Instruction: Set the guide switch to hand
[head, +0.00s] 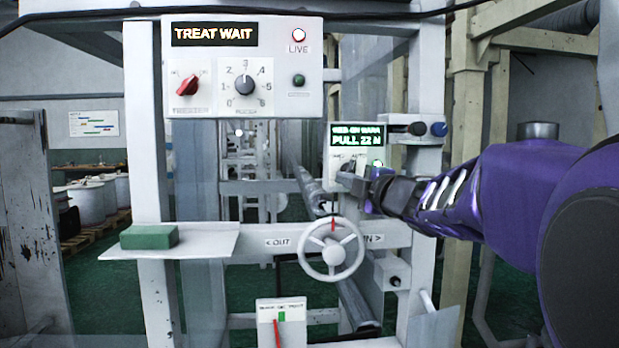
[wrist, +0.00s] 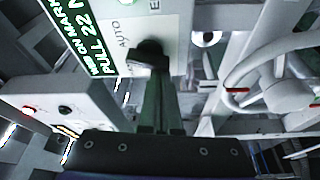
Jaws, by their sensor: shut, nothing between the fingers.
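The guide panel (head: 336,172) is a pale box on the right post, with a green display (head: 357,135) reading "PULL 22 N". Below the display are two labels, the right one AUTO; the left one is too small to read surely. In the wrist view the guide switch (wrist: 150,48) is a dark knob on the pale panel face, beside the word AUTO. My gripper (head: 348,181) covers the switch in the head view. In the wrist view my gripper (wrist: 157,76) is shut and empty, its fingertips at the knob. I cannot tell whether they touch it, nor which way the switch points.
A white handwheel (head: 332,249) stands just below my gripper. Above left, a control box (head: 243,100) carries a red switch, a dial and a "TREAT WAIT" display. A green block (head: 149,237) lies on a shelf at left. A red-handled lever (head: 277,333) is low in the middle.

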